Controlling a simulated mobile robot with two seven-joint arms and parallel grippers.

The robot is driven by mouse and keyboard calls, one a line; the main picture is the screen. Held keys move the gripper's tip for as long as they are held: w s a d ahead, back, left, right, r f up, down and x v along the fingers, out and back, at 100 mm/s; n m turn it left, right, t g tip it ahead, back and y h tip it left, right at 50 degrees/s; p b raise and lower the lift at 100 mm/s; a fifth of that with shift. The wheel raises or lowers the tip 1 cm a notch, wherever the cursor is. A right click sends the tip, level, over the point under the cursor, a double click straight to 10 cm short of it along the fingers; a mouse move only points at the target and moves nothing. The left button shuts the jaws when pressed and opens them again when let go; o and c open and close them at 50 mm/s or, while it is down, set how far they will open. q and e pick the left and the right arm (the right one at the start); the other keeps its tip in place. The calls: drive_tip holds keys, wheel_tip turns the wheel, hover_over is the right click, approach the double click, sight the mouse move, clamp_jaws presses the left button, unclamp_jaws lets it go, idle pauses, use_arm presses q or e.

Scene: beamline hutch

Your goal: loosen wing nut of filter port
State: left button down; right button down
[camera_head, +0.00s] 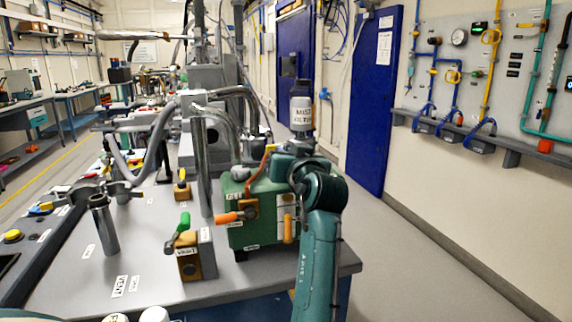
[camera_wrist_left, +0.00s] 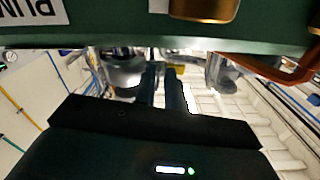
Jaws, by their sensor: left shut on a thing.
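The green pump (camera_head: 262,231) stands near the right edge of the grey table. A dark bottle with a pale label reading "MIST" (camera_head: 301,110) stands above its back right. My left arm reaches over the pump's right side, and my left gripper (camera_head: 285,158) is at the pump's top, below the bottle. In the left wrist view its dark fingers (camera_wrist_left: 166,88) are close together, shut on a small part at their tips. A bit of yellow shows there; the wing nut and filter port are mostly hidden. My right gripper is not in view.
An orange hose (camera_head: 264,163) runs close by my left gripper. A valve block with a green handle (camera_head: 190,256) and a metal post (camera_head: 104,226) stand on the table to the left. The floor right of the table is clear.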

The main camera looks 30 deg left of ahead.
use_arm(q)
drive_tip(key=shift+n, duration=0.4)
drive_tip(key=shift+r+b, duration=0.15)
drive_tip(key=shift+b, duration=0.2)
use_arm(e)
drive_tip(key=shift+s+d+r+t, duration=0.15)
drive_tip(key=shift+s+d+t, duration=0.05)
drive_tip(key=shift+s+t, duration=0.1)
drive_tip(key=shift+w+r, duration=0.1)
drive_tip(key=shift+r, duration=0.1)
use_arm(q)
drive_tip(key=c, duration=1.6)
unclamp_jaws()
drive_tip(key=shift+a, duration=0.1)
drive_tip(key=shift+c, duration=0.2)
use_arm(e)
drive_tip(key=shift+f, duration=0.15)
